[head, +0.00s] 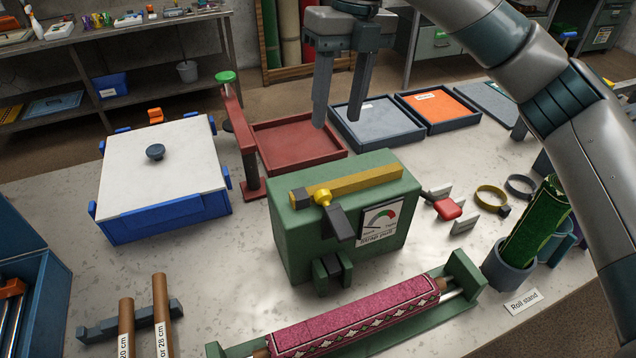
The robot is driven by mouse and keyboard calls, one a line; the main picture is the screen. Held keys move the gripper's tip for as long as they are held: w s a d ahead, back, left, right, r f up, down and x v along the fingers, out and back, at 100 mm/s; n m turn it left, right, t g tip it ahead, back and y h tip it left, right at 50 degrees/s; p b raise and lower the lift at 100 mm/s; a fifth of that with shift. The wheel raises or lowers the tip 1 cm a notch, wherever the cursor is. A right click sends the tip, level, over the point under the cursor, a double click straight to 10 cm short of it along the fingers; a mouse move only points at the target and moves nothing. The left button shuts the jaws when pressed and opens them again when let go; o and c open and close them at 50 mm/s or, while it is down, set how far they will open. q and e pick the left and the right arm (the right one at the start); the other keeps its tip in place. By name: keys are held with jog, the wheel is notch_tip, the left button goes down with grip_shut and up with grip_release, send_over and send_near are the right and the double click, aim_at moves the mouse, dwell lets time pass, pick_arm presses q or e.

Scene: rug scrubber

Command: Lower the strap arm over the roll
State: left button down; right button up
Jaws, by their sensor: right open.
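A pink patterned rug roll (352,318) lies in a green cradle (462,272) at the front, slightly tilted across the picture. Behind it stands a green box (300,235) with a dial (382,220) and a label that seems to read "Strap pull". A yellow bar (365,182) with a round yellow knob and a dark end piece lies along the box's top; it looks like the strap arm, but I cannot be sure. My right gripper (337,112) is open and empty, fingers pointing down, above and behind the box. My left gripper is out of view.
A red post with a green knob (225,77) stands left of the box, beside a red tray (300,142). A white-topped blue bin (160,185) is further left. A roll stand (510,270) holds a green roll at right.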

aim_at(324, 190)
jog(key=shift+f, duration=0.1)
jog(key=f+p, duration=0.1)
jog(key=f, duration=0.4)
jog(key=a+f+p, duration=0.1)
jog(key=f+p, duration=0.1)
jog(key=f, duration=0.4)
jog(key=s+a+f+p, duration=0.1)
jog(key=f+p, duration=0.1)
jog(key=f, duration=0.4)
jog(key=shift+s+f, duration=0.1)
jog(key=shift+c, duration=0.4)
grip_shut()
